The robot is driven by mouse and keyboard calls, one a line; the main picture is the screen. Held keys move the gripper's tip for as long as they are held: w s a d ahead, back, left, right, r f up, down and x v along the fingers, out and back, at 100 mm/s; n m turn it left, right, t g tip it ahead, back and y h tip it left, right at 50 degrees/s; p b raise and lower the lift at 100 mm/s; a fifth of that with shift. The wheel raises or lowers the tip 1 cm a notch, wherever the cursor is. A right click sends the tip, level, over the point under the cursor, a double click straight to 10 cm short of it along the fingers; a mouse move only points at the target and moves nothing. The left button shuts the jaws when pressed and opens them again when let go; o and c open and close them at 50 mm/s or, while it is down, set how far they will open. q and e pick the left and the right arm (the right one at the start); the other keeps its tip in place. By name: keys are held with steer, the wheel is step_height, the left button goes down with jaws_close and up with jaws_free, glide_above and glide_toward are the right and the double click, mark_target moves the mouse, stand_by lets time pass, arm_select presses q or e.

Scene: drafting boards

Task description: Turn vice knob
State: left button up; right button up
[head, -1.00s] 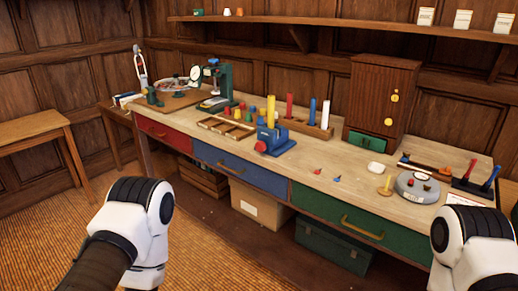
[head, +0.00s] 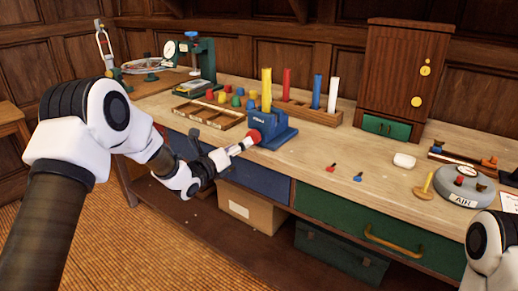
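The blue vice (head: 275,132) stands near the front edge of the workbench, with a yellow upright piece (head: 266,88) rising at it. Its red knob (head: 255,136) faces the front left. My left gripper (head: 243,146) reaches in from the left with its fingertips at the knob, touching it or very close. The fingers are small and seen from behind, so I cannot tell whether they are closed around the knob. Only part of my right arm shows at the lower right; its gripper is out of view.
A compartment tray (head: 208,117) with coloured pieces beside it lies left of the vice. A rack (head: 310,112) with coloured rods stands behind. A small cabinet (head: 400,75) is at the back right.

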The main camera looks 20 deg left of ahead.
mark_target(253, 137)
arm_select(q)
steer(key=shift+w+d+r, duration=0.6)
steer(key=shift+w+d, duration=0.1)
steer(key=shift+w, duration=0.15)
steer(key=w, duration=0.2)
steer(key=w+f, duration=0.1)
steer(key=w, duration=0.1)
steer(key=shift+d+p, duration=0.3)
steer(key=shift+d, duration=0.1)
steer(key=shift+w+d, duration=0.1)
steer(key=shift+w, duration=0.2)
steer(key=shift+d+r, duration=0.1)
steer(key=shift+r, duration=0.1)
steer(key=c, duration=1.2)
